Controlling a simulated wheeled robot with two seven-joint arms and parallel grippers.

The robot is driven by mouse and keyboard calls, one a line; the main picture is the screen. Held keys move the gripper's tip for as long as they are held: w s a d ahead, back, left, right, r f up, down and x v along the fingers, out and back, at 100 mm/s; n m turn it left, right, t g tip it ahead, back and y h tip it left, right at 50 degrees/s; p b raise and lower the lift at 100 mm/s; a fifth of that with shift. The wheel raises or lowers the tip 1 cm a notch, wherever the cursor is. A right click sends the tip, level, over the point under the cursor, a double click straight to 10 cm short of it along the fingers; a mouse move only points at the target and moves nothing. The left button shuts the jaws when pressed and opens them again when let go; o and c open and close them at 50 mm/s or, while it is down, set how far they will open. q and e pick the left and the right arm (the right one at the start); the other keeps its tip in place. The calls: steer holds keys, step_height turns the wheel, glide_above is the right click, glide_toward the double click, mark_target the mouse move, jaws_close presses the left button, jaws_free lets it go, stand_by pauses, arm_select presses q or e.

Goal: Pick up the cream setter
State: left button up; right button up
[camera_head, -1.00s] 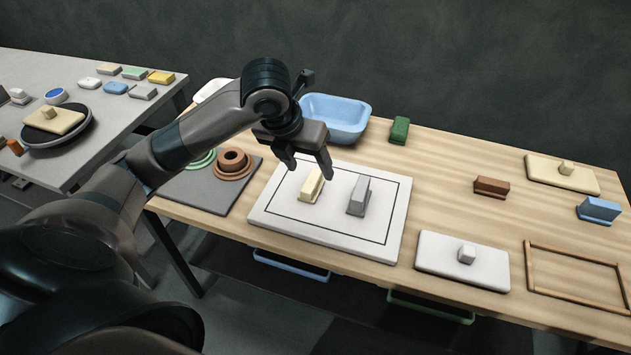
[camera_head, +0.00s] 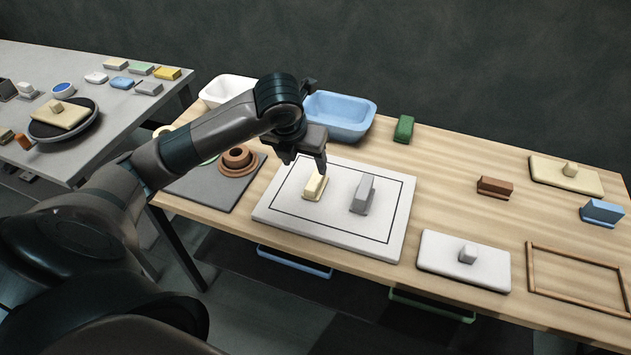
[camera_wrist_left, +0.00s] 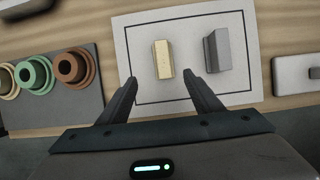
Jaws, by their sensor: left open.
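The cream setter (camera_head: 314,188) is a small upright block on a flat base. It stands inside the black outline on the white board (camera_head: 285,228), to the left of a grey block of similar shape (camera_head: 362,193). My left gripper (camera_head: 301,168) is open and empty above and just behind the setter, and one finger overlaps its top edge in the head view. In the left wrist view the cream setter (camera_wrist_left: 163,58) lies just beyond the gap between the open fingertips (camera_wrist_left: 161,78). I see no contact. My right gripper is out of view.
A blue basin (camera_head: 340,117) stands behind the board. A dark mat with brown and green rings (camera_head: 238,160) lies to its left. A green block (camera_head: 403,129), brown block (camera_head: 495,187) and white knobbed slab (camera_head: 464,262) sit to the right, with bare wood between.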

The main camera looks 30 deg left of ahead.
mark_target(315, 179)
arm_select(q)
steer(key=x, duration=0.3)
steer(key=shift+p, duration=0.4)
steer(key=x, duration=0.3)
steer(key=shift+w+f+p, duration=0.2)
steer(key=shift+f+p, duration=0.05)
steer(key=shift+p, duration=0.15)
steer(key=shift+w+f, duration=0.15)
steer(key=shift+f, duration=0.15)
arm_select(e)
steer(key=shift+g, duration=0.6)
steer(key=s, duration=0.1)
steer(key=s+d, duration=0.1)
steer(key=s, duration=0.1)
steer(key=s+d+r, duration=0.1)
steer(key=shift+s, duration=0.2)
arm_select(q)
steer(key=shift+w+f+p, duration=0.35)
steer(key=shift+f+p, duration=0.1)
steer(key=shift+p, duration=0.15)
steer(key=x, duration=0.1)
steer(key=p+x, duration=0.1)
steer(key=x, duration=0.1)
steer(key=shift+w+d, duration=0.15)
steer(key=shift+d, duration=0.1)
steer(key=shift+w+f, duration=0.2)
steer(key=shift+f, duration=0.25)
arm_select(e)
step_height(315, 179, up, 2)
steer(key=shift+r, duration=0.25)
